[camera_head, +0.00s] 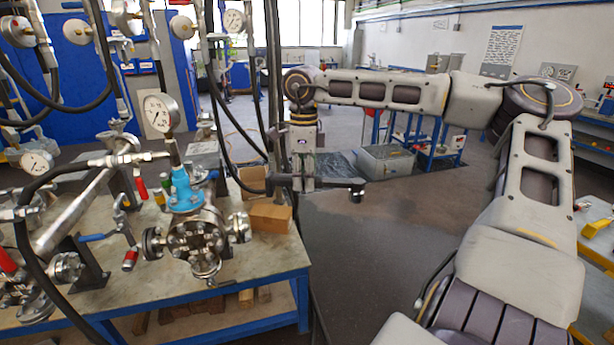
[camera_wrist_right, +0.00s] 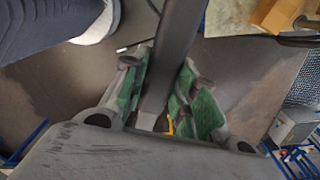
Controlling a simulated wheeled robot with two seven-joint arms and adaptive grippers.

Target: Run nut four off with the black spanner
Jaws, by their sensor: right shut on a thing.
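The flanged vessel (camera_head: 197,240) with a ring of bolts and nuts on its front cover stands on the workbench at the left. I cannot tell which nut is number four. My right gripper (camera_head: 303,184) hangs to the right of the vessel, beyond the bench's right edge, well apart from the nuts. In the right wrist view the spanner (camera_wrist_right: 177,45) runs between the green-padded fingers (camera_wrist_right: 165,88). My left gripper is out of view.
A grey crate (camera_head: 385,162) stands on the floor behind.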

